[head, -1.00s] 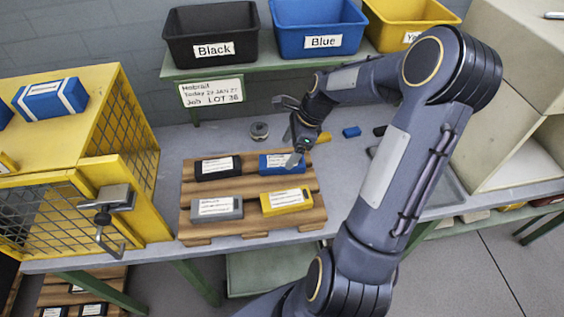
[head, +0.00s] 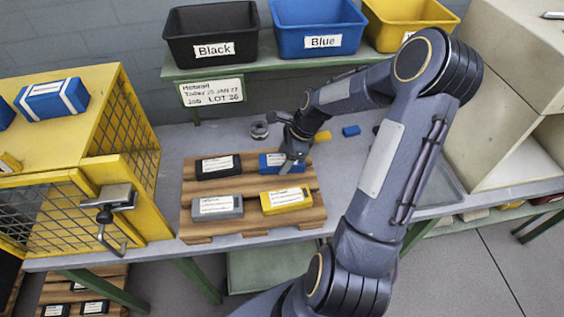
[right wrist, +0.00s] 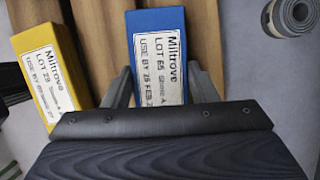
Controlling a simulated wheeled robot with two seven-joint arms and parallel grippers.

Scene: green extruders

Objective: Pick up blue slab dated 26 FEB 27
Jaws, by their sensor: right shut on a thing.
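The blue slab (head: 269,162) lies flat at the back right of the wooden pallet. My right gripper (head: 289,164) reaches down onto it and is shut on it. In the right wrist view the blue slab (right wrist: 160,40) sits between the two fingers. Its white label reads Miltrove, LOT 65, Shore A, and a use-by date in FEB; the day looks like 26 but is not sharp, and the year is cut off by the gripper. The slab appears to rest on the pallet still. My left gripper is not in view.
The pallet (head: 255,232) also holds a black slab (head: 218,167), a grey slab (head: 217,207) and a yellow slab (head: 286,201), close by. Black (head: 212,50), blue (head: 319,42) and yellow bins (head: 385,32) stand on the shelf behind. A yellow cage (head: 130,125) stands left.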

